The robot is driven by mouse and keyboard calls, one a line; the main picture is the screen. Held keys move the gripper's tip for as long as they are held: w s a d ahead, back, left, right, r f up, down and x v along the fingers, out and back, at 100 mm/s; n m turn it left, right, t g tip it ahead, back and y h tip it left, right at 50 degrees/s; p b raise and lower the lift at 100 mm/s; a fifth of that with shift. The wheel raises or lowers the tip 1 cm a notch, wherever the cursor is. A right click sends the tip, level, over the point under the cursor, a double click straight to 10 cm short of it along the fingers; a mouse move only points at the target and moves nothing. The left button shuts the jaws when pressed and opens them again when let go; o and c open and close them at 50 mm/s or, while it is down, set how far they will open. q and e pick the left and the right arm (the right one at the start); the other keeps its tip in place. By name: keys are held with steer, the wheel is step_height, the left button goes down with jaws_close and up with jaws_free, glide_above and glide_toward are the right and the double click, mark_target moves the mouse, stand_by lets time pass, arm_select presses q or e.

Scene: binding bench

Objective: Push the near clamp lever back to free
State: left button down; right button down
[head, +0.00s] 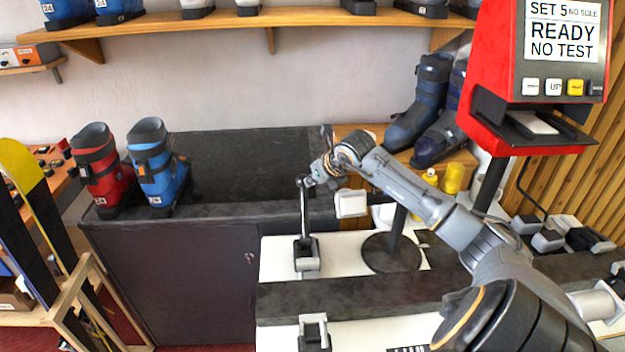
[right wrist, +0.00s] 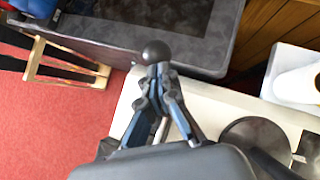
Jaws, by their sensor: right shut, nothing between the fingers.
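A clamp (head: 307,258) with a grey metal base stands on the white bench top in the head view. Its lever (head: 304,212) stands about upright. My right gripper (head: 309,183) is shut and empty at the lever's top end, touching or very close to it; I cannot tell which. In the right wrist view a round black knob (right wrist: 155,52) shows just beyond the closed fingertips (right wrist: 160,74); the lever below it is hidden. A second clamp-like fitting (head: 313,331) sits at the bottom edge of the head view. My left gripper is not in view.
A dark cabinet (head: 165,280) with red and blue ski boots on top stands left. A round dark stand base (head: 392,253) is right of the clamp. A red machine (head: 490,75) reads "READY NO TEST". Wooden rack (head: 75,300) stands at lower left.

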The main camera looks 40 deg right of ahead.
steer(key=shift+w+d+f+g+y+b, duration=0.45)
steer(key=shift+w+d+f+b, duration=0.4)
steer(key=shift+w+d+f, duration=0.3)
steer(key=shift+a+r, duration=0.1)
steer(key=shift+r, duration=0.15)
